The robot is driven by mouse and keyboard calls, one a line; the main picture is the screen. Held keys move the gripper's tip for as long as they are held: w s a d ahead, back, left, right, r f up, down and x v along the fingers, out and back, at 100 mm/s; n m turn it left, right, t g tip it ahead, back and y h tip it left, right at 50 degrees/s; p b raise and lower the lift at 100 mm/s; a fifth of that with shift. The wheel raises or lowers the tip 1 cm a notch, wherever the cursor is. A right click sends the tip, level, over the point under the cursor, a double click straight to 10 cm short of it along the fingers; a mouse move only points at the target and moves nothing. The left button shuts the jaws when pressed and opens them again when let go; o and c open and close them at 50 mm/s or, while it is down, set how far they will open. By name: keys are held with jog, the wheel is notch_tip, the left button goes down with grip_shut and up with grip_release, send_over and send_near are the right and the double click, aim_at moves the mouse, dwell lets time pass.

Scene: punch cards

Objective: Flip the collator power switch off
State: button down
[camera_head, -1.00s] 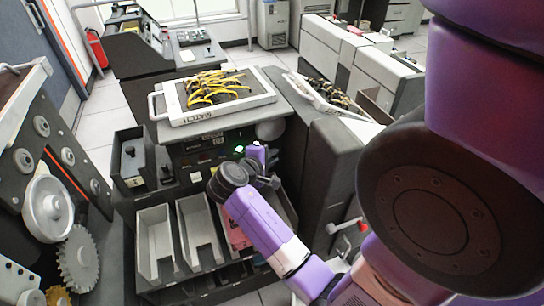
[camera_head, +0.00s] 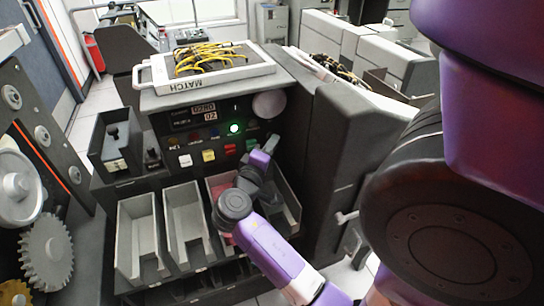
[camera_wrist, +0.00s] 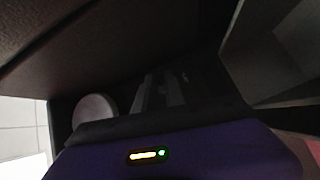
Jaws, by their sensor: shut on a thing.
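The collator's dark control panel (camera_head: 176,143) faces me below the slanted top, with a lit green lamp (camera_head: 234,128). White, yellow and red buttons sit below and left of the lamp. My gripper (camera_head: 268,146) is at the panel's lower right side, right of and below the lamp. Its fingers also show dimly in the wrist view (camera_wrist: 163,92). They are shut on what appears to be the power switch, which the gripper and shadow hide. I cannot see which way the switch is set.
Several grey card bins (camera_head: 137,240) stand below the panel. A dark cabinet (camera_head: 330,160) closes in the right side. Machinery with a toothed gear (camera_head: 46,252) stands at the left.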

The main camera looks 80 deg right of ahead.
jog(key=f+m+h+b, duration=0.1)
jog(key=b, duration=0.4)
jog(key=shift+w+f+m+h, duration=0.1)
jog(key=shift+f+m+h, duration=0.1)
jog(key=shift+m+h, duration=0.15)
jog(key=shift+r+m+h+b, duration=0.1)
jog(key=shift+m+h+b, duration=0.15)
jog(key=shift+b, duration=0.75)
jog(key=c, duration=1.8)
grip_release()
jog(key=shift+o, duration=0.2)
jog(key=shift+g, duration=0.3)
jog(key=v, duration=0.7)
jog(key=shift+a, duration=0.35)
jog(key=shift+w, duration=0.1)
